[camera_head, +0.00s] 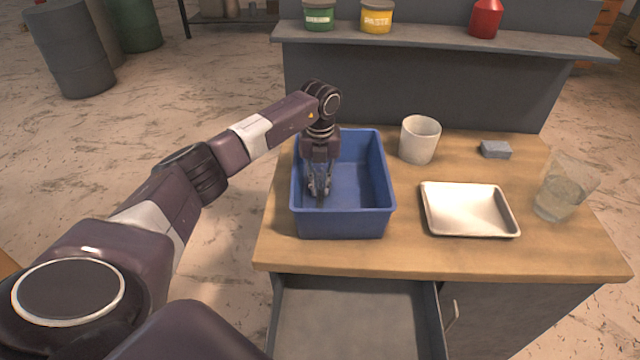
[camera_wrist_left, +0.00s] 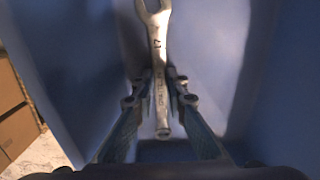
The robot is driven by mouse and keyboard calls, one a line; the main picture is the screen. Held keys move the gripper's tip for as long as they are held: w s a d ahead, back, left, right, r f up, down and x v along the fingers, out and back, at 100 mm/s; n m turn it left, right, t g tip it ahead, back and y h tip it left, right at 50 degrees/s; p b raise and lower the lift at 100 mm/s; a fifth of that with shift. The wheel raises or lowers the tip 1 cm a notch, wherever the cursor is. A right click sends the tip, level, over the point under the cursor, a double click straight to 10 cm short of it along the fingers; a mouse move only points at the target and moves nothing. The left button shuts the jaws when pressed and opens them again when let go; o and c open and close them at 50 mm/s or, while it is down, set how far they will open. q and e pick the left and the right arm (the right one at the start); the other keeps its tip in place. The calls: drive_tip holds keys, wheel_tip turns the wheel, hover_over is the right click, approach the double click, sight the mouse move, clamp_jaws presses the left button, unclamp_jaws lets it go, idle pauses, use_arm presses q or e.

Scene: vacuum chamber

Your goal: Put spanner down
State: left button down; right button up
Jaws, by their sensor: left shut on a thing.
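The spanner (camera_wrist_left: 157,60) is a metal wrench with an open jaw at its far end, seen in the left wrist view. My left gripper (camera_wrist_left: 160,95) is shut on its handle, near the lower end. In the head view, my left gripper (camera_head: 319,188) points down inside the left part of a blue bin (camera_head: 343,222), below its rim. The spanner is hard to make out there, as the gripper covers most of it. I cannot tell whether the spanner touches the bin's floor. My right gripper is not in view.
Right of the bin on the wooden worktop (camera_head: 420,258) are a white cup (camera_head: 420,139), a white tray (camera_head: 468,211), a blue-grey block (camera_head: 496,149) and a clear beaker (camera_head: 562,190). An open drawer (camera_head: 355,320) is below the front edge. A shelf (camera_head: 430,40) holds tins behind.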

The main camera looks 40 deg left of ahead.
sight(320, 192)
use_arm(q)
drive_tip(key=shift+r, duration=0.1)
drive_tip(key=c, duration=1.9)
unclamp_jaws()
drive_tip(key=shift+c, duration=0.2)
drive_tip(key=shift+r, duration=0.2)
wheel_tip(320, 192, up, 12)
drive_tip(key=b, duration=0.2)
drive_tip(key=shift+f+b, duration=0.15)
drive_tip(key=shift+b, duration=0.2)
